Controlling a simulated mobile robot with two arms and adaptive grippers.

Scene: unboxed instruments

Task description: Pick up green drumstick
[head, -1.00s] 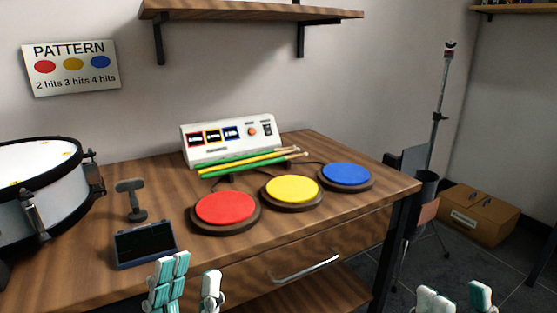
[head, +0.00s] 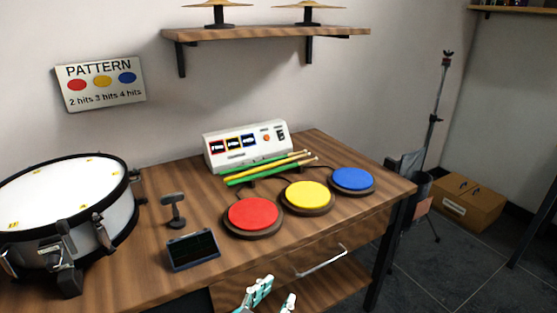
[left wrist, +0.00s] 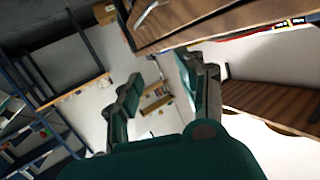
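Green drumsticks (head: 236,181) lie on the wooden table in the head view, with yellow ones among them, in front of the white control box. The sticks lie close together, so how many there are is hard to tell. Their pale tips point right. My left gripper (head: 274,298) is at the bottom edge of the head view, in front of the table and well apart from the sticks. Its two fingers are spread with nothing between them, as the left wrist view (left wrist: 163,85) also shows. My right gripper is not in view.
Red (head: 254,213), yellow (head: 306,195) and blue (head: 352,180) pads lie in front of the sticks. A white control box (head: 245,147) stands behind them. A small dark screen (head: 193,250), a grey stand (head: 173,210) and a drum (head: 65,205) are to the left. A shelf (head: 270,34) hangs above.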

